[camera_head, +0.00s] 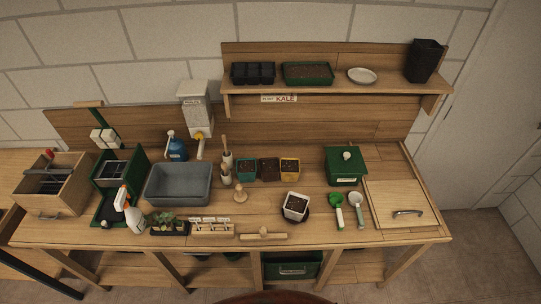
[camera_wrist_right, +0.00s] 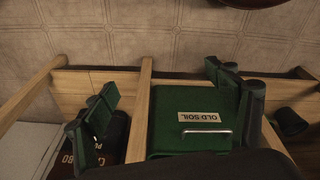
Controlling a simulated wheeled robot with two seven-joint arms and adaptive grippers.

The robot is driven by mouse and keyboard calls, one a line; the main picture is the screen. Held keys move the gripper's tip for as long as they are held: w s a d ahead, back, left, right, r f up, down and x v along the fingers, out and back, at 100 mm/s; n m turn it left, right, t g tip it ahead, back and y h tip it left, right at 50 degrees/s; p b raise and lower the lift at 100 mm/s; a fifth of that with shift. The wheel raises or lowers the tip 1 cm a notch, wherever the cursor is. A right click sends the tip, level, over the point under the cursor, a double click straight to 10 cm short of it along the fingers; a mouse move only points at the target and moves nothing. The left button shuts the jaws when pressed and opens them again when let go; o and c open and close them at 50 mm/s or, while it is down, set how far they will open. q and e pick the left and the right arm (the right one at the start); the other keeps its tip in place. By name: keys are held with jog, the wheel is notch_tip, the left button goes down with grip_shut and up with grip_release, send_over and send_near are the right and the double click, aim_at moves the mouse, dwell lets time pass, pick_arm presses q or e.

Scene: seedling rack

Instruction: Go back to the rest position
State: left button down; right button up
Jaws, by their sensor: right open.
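My right gripper (camera_wrist_right: 160,84) shows in the wrist view with its two dark green and black fingers spread wide apart. Nothing is between the fingertips. The gripper is below the bench top, in front of a green bin (camera_wrist_right: 172,128) with an OLD-SOIL label and a metal handle. I cannot tell how far the fingers are from the bin. The same green bin (camera_head: 291,271) shows under the bench in the head view. Neither gripper can be made out in the head view.
The wooden bench (camera_head: 330,237) carries a grey tub (camera_head: 178,185), a white pot (camera_head: 296,206), a green lidded box (camera_head: 345,167) and small tools. A shelf (camera_head: 300,88) hangs behind. Wooden legs (camera_wrist_right: 140,110) flank the bin. A brown round edge (camera_head: 275,298) shows at the bottom.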

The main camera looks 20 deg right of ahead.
jog(key=s+f+g+b, duration=0.1)
jog(key=s+f+b, duration=0.3)
jog(key=s+f, duration=1.2)
notch_tip(320, 180, down, 2)
jog(key=shift+s+f+n, duration=0.1)
jog(key=shift+s+n, duration=0.15)
jog(key=shift+n, duration=0.05)
